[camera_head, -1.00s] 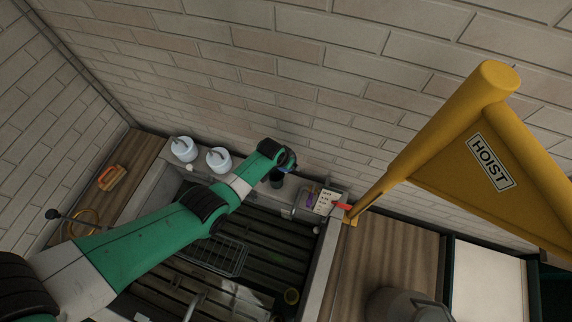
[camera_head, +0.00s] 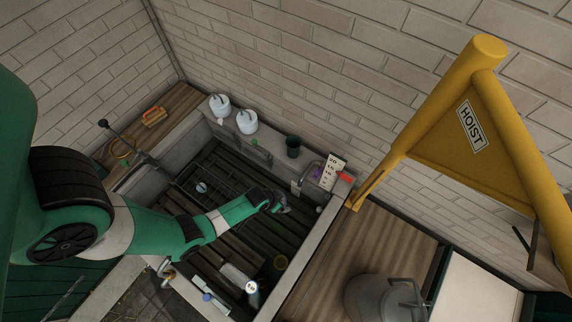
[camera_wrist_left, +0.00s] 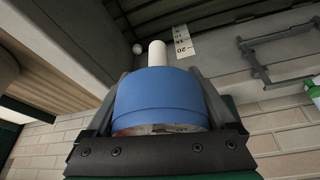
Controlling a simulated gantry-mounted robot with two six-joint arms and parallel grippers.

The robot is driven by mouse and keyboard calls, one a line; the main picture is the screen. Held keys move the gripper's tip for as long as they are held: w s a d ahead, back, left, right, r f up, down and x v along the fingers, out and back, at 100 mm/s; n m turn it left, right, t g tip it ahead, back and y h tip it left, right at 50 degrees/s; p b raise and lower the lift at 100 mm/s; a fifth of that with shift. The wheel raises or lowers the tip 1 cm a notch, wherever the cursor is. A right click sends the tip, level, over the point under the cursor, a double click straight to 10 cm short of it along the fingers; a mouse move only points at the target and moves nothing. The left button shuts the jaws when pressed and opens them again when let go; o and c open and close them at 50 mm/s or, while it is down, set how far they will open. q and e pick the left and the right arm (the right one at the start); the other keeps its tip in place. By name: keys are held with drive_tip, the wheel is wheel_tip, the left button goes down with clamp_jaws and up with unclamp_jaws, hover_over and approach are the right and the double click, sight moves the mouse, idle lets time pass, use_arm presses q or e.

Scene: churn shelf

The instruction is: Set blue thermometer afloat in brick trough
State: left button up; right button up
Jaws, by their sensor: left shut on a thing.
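My left gripper (camera_head: 284,208) hangs over the trough (camera_head: 300,248) in the head view. In the left wrist view its two fingers are shut on the sides of the blue thermometer (camera_wrist_left: 158,103), a thick blue cylinder with a white stem (camera_wrist_left: 157,53). In the head view the gripper and arm mostly hide the thermometer. The trough has pale walls and dark slats across its inside. I cannot tell the thermometer's height above the slats or any water. My right gripper is not in view.
A yellow hoist (camera_head: 440,125) rises at right.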

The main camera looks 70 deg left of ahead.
use_arm(q)
wheel_tip(320, 180, down, 34)
drive_tip(key=b, duration=3.3)
drive_tip(key=shift+f, duration=0.25)
drive_tip(key=o, duration=1.1)
drive_tip(key=shift+o, duration=0.2)
drive_tip(key=p+v, duration=0.6)
drive_tip(key=v, duration=0.5)
drive_tip(key=shift+d+r+p, duration=0.15)
drive_tip(key=shift+r+p, duration=0.15)
drive_tip(key=shift+p, duration=0.1)
drive_tip(key=shift+s, duration=0.15)
